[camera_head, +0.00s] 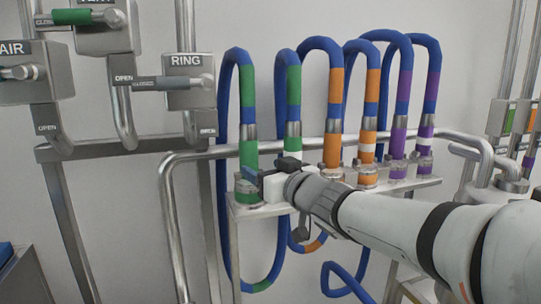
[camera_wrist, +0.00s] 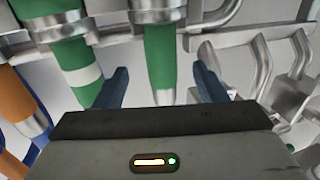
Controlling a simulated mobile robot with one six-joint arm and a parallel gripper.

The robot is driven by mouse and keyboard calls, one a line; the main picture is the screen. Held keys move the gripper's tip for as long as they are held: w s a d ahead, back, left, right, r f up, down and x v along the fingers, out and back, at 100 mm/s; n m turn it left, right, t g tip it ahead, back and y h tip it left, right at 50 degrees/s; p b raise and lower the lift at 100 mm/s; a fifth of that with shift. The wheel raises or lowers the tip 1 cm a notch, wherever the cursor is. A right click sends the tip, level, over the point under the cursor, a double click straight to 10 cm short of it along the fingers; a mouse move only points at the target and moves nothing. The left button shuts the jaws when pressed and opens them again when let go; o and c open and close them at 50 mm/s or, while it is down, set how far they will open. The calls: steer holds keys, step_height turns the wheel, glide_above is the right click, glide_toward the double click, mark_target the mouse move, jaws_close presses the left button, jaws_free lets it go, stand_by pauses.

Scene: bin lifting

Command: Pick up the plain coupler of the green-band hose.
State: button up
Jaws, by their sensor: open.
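The plain green coupler (camera_head: 248,155) stands upright in the leftmost place of the rack, under a metal collar and a blue hose with a green band (camera_head: 247,86). The other green coupler, with a white ring (camera_head: 293,144), stands to its right; its lower part is hidden by my arm. My gripper (camera_head: 258,180) is low at the plain coupler. In the wrist view the plain green coupler (camera_wrist: 160,58) shows between my two open fingers, with no clear contact. The white-ringed coupler (camera_wrist: 84,77) is outside the fingers, close to the left one.
Orange couplers (camera_head: 332,151) and purple couplers (camera_head: 397,142) stand further right on the rack shelf (camera_head: 405,187). A metal rail (camera_head: 200,154) runs behind the couplers and bends down at the left. Valve boxes (camera_head: 190,82) hang at upper left. Blue hose loops hang below the shelf.

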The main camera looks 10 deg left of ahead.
mark_target(249, 123)
steer(key=p+x, duration=0.2)
steer(key=x, duration=0.6)
steer(key=shift+r, duration=0.1)
steer(key=shift+s, duration=0.1)
steer(key=c, duration=1.2)
steer(key=shift+r, duration=0.1)
steer(key=shift+c, duration=0.3)
step_height(249, 123, up, 10)
steer(key=p, duration=0.2)
steer(key=shift+p, duration=0.35)
steer(key=shift+d, duration=0.1)
